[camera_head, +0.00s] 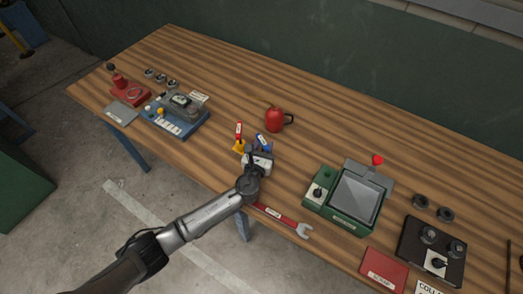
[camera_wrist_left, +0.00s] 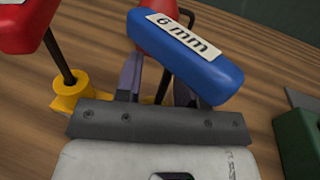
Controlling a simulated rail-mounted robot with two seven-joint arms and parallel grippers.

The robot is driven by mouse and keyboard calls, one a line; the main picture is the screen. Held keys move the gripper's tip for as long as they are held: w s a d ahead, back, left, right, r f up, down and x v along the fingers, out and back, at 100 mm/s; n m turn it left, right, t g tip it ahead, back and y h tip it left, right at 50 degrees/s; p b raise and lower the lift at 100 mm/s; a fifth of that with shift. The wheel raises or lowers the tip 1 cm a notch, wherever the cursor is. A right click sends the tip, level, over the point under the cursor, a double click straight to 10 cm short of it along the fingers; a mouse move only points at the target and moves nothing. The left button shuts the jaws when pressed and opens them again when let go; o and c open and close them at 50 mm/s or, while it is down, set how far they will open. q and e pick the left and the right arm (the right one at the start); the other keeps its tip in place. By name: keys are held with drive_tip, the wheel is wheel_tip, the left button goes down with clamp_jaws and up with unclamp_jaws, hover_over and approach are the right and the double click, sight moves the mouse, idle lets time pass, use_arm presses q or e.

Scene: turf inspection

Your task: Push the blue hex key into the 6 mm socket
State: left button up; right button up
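The blue hex key (camera_head: 263,142) stands near the middle of the table. In the left wrist view its blue handle (camera_wrist_left: 190,55), marked "6 mm", lies across the top of my left gripper (camera_wrist_left: 157,82). Its dark shaft drops between the two fingers, which stand apart with a gap showing. The handle hides part of the right finger. Whether either finger touches the shaft is unclear. My left gripper (camera_head: 257,152) comes in from the front. A yellow holder (camera_head: 239,148) with a red-handled key (camera_head: 239,129) stands just left. The 6 mm socket and the shaft's lower end are hidden.
A red mug (camera_head: 275,119) stands just behind. A red wrench (camera_head: 283,219) lies at the front edge. Bare wood lies between the mug and the blue device.

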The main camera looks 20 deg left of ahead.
use_arm(q)
drive_tip(key=s, duration=0.4)
drive_tip(key=s+p, duration=0.1)
drive_tip(key=s, duration=0.4)
drive_tip(key=s+d, duration=0.1)
drive_tip(key=s, duration=0.3)
drive_tip(key=shift+s+p, duration=0.3)
drive_tip(key=shift+p, duration=0.05)
drive_tip(key=shift+s, duration=0.1)
